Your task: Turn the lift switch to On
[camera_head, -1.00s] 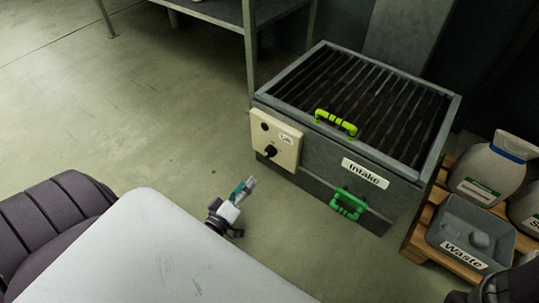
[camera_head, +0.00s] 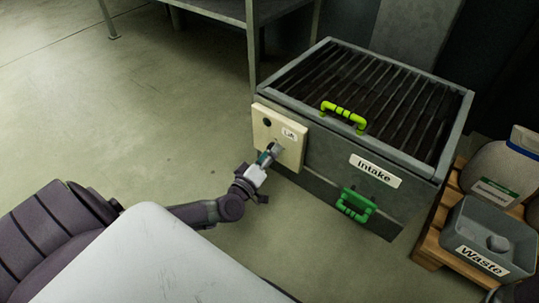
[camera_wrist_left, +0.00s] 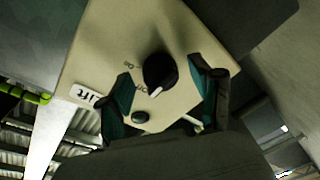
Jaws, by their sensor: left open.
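The lift switch is a black rotary knob (camera_wrist_left: 160,73) with a white pointer mark, on a cream control panel (camera_head: 265,120) labelled Lift on the side of the intake box. In the left wrist view the knob sits between the two green-padded fingers of my left gripper (camera_wrist_left: 163,95), which is open. I cannot tell whether the fingers touch it. The pointer faces the lower lettering near the small black button (camera_wrist_left: 141,116); the other label lies left of the knob. In the head view my left gripper (camera_head: 270,152) is at the panel's lower part and hides the knob. My right gripper is not seen.
The grey intake box (camera_head: 330,150) has a grated top, a yellow-green handle (camera_head: 344,115) and a green handle (camera_head: 356,204). A grey Waste bin (camera_head: 480,240) and sacks stand on a wooden pallet at right. A metal table stands behind. The floor at left is clear.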

